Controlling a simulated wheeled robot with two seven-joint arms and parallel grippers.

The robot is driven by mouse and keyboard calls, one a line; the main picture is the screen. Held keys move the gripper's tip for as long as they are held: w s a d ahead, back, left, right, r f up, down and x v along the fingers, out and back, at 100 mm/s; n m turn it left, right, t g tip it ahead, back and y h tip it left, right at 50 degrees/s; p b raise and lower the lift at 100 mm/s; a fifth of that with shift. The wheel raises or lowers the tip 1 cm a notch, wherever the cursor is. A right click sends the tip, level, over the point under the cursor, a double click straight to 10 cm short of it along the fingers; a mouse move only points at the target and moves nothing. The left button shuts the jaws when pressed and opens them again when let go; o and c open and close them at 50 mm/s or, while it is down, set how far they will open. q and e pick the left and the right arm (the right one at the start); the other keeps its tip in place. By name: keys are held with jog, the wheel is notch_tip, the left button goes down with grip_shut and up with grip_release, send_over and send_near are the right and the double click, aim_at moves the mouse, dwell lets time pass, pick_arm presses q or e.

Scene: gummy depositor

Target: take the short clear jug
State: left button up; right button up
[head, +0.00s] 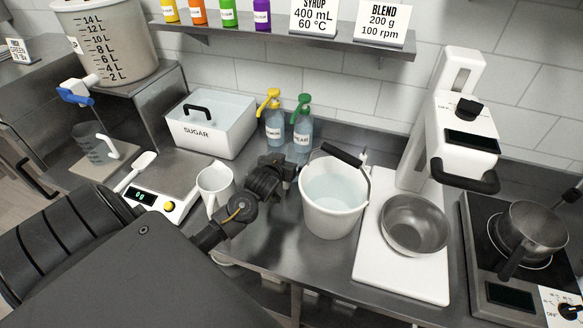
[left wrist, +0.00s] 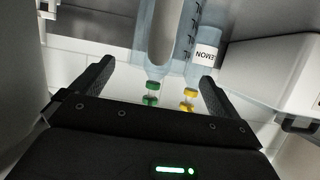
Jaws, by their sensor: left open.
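A clear jug (head: 92,146) with dark scale marks and a pale handle stands at the far left of the head view, below the blue tap. A whitish jug (head: 215,184) with a handle stands right of the scale, just left of my left gripper. My left gripper (head: 281,166) is over the counter between that jug and the white bucket, well right of the clear jug. In the left wrist view its fingers (left wrist: 157,75) are apart. A clear shape with tick marks (left wrist: 190,35) shows beyond them; I cannot tell what it is. My right gripper is not in view.
Two pump bottles, yellow-topped (head: 273,122) and green-topped (head: 302,127), stand behind the gripper. A white bucket (head: 334,215) is close on its right. The sugar box (head: 212,140) and digital scale (head: 165,190) are left. A steel bowl (head: 415,228) sits farther right.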

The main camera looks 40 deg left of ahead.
aim_at(291, 154)
pick_arm(q)
jog(key=p+x, duration=0.1)
jog(key=x, duration=0.1)
jog(key=p+x, duration=0.1)
jog(key=x, duration=0.1)
jog(key=shift+w+r, duration=0.1)
jog(key=shift+w, duration=0.3)
jog(key=c, duration=1.2)
